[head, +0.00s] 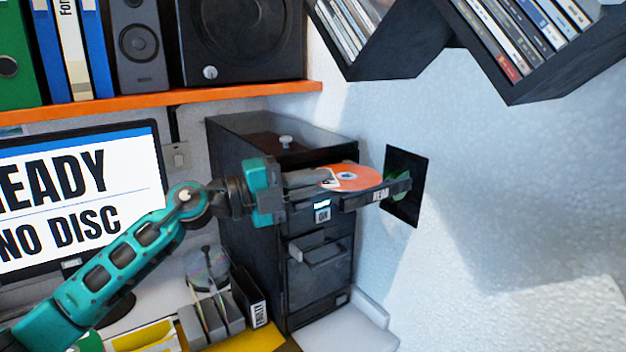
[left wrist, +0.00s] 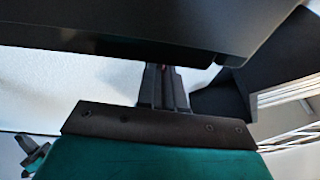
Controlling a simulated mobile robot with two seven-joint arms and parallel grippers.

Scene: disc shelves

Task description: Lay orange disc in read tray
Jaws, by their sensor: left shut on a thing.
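The orange disc (head: 362,177) is at the opened tray of the black tower, flat or nearly so. The read tray (head: 398,187) sticks out under and beyond the disc, with a small white label on its front; I cannot tell whether the disc touches it. My left gripper (head: 326,179) comes in from the left and is shut on the disc's left edge. In the left wrist view, its narrow dark fingers (left wrist: 164,88) reach under a large dark surface, and the disc is mostly hidden.
The black tower (head: 228,170) has a second, lower protruding part (head: 318,247). A monitor (head: 80,200) reads "READY NO DISC". A dark square wall opening (head: 418,180) is beyond the tray. Disc shelves (head: 440,55) hang above right. Grey holders (head: 215,318) stand below.

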